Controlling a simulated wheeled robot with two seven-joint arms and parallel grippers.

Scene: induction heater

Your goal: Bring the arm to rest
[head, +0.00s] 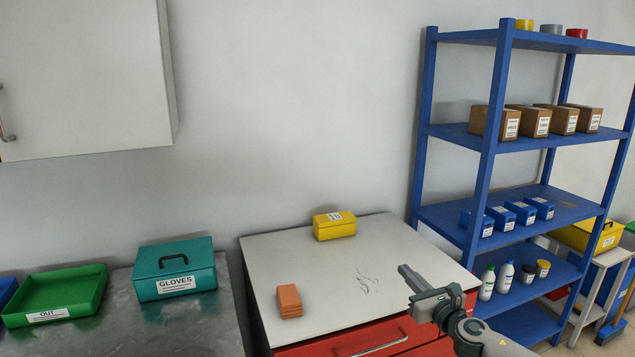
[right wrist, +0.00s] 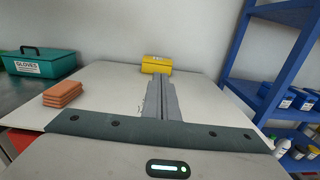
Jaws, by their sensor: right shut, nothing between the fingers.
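My right gripper (head: 407,275) is shut and empty. It is in the air over the right part of the white-topped red cabinet (head: 290,257), pointing toward the back left. In the right wrist view its closed fingers (right wrist: 168,97) point toward the yellow box at the back. My left gripper is not in view.
A yellow box (head: 334,226) and a stack of orange blocks (head: 289,301) sit on the cabinet top. A teal GLOVES box (head: 175,268) and a green OUT tray (head: 60,289) stand on the metal bench. A loaded blue shelf (head: 477,160) stands at right. The cabinet top's middle is mostly clear.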

